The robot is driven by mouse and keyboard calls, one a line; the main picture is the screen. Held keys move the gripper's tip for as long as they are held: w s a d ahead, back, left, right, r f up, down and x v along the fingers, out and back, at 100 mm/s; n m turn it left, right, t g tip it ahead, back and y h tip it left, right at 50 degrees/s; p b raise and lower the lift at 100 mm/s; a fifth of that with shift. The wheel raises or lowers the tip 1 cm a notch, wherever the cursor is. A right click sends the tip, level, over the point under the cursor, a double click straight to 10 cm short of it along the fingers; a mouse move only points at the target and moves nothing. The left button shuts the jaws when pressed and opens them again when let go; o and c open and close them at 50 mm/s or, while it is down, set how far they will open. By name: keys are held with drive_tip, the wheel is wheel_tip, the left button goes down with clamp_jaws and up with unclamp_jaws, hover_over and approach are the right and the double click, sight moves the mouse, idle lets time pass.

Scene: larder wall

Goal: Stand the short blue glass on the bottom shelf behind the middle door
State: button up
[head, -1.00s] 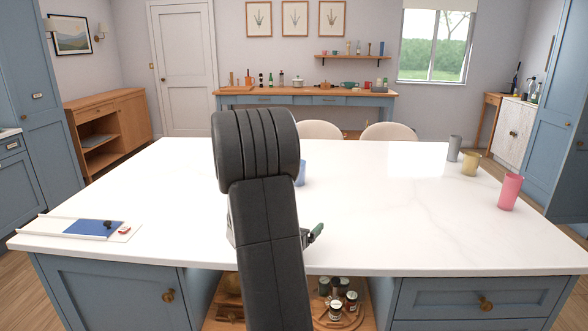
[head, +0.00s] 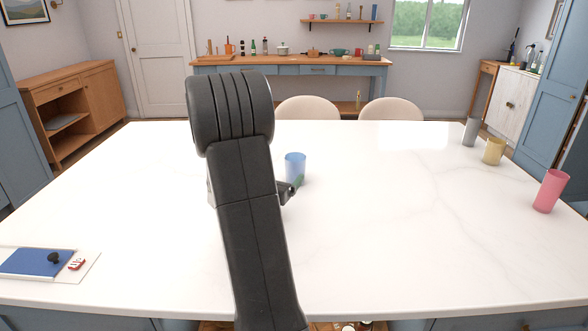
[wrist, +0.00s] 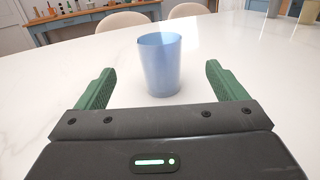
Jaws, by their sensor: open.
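The short blue glass (head: 295,166) stands upright on the white island top (head: 400,230), just beyond my gripper and partly beside my arm in the head view. In the wrist view the blue glass (wrist: 160,64) stands ahead, between the lines of the two green fingers. My gripper (wrist: 162,85) is open and empty, with a finger on each side and clear gaps to the glass.
A grey cup (head: 471,132), a yellow cup (head: 494,151) and a pink cup (head: 550,191) stand along the right side of the top. Two chairs (head: 390,109) stand beyond the far edge.

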sight(292, 164)
drive_tip(key=p+x, duration=0.3)
drive_tip(key=x, duration=0.8)
drive_tip(key=shift+w, duration=0.15)
drive_tip(key=c, duration=1.3)
